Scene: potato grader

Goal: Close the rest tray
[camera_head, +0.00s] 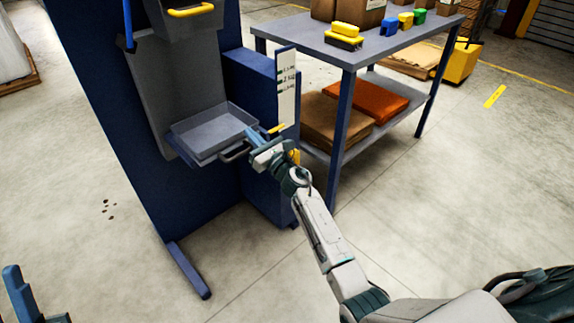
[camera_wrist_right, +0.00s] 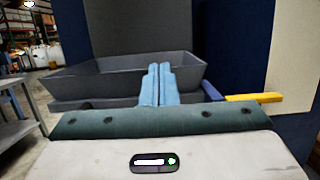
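The rest tray (camera_head: 210,133) is a shallow grey open-topped tray that sticks out from the front of the grey and blue machine. It is empty, with a dark handle (camera_head: 235,151) at its front. My right gripper (camera_head: 254,135) is at the tray's front right side. In the right wrist view its blue fingers (camera_wrist_right: 159,84) are together with nothing visible between them, in front of the tray's wall (camera_wrist_right: 110,88); I cannot tell if they touch it. My left gripper (camera_head: 20,290) shows only partly at the bottom left corner, away from the tray.
A yellow lever (camera_head: 276,128) sits just right of my right gripper, near a white scale plate (camera_head: 286,87). A grey table (camera_head: 345,52) with brushes and boxes stands to the right. The machine's blue foot (camera_head: 189,270) reaches forward on the floor. Open floor lies in front.

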